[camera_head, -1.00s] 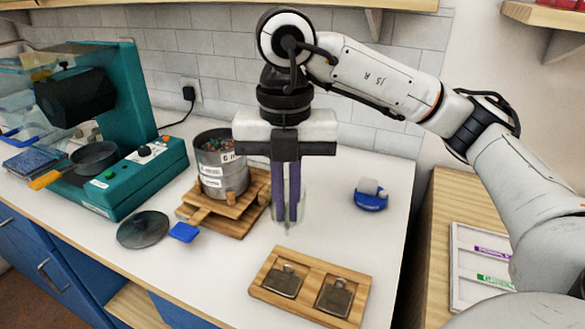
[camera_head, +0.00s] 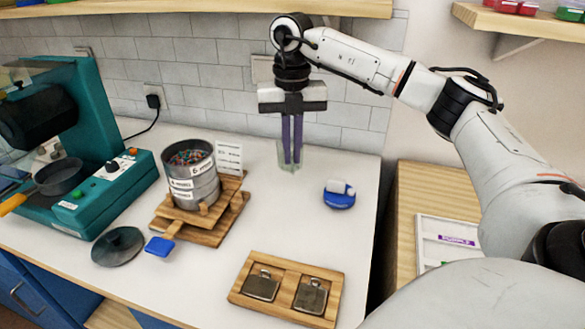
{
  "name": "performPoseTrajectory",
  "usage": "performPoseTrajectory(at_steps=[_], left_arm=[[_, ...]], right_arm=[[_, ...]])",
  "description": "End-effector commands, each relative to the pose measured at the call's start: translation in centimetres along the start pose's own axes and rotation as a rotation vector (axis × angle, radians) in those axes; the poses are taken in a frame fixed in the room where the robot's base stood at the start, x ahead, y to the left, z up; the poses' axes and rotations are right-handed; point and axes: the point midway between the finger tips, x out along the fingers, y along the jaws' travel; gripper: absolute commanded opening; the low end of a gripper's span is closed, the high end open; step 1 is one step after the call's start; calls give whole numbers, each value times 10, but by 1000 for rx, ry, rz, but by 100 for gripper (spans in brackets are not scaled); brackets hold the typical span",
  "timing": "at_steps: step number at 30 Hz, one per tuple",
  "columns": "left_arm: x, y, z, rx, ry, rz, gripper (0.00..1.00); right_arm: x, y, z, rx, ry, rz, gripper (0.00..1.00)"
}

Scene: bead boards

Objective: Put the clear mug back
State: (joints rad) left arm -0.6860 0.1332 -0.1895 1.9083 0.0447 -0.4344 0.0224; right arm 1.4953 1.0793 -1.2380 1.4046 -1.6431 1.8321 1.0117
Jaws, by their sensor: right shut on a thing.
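The clear mug (camera_head: 283,158) is a see-through upright vessel at the back of the white counter, near the tiled wall. My right gripper (camera_head: 292,158) points straight down, with its two long purple fingers close together at the mug. It is shut on the mug, with at least one finger seeming to reach inside it. I cannot tell whether the mug's base touches the counter. My left gripper is not in view.
A metal tin of coloured beads (camera_head: 191,178) stands on a wooden stand (camera_head: 228,222) to the left. A blue-and-white round object (camera_head: 339,195) sits right of the mug. A wooden tray (camera_head: 240,284) with two dark pieces lies in front. A teal machine (camera_head: 100,130) stands far left.

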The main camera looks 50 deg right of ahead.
Motion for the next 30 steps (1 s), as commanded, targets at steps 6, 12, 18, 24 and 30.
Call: performPoseTrajectory(at_steps=[6, 12, 18, 24, 30], left_arm=[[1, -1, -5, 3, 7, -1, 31], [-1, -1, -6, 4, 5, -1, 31], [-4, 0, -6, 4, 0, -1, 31], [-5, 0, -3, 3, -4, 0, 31], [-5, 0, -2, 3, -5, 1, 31]], right_arm=[[20, 0, -1, 0, 2, -2, 0], [52, 0, -1, 0, 3, -3, 0], [61, -2, 3, 0, 1, 0, 0], [62, -1, 3, 0, 1, -1, 0], [63, -1, 3, 0, 1, -1, 25]])
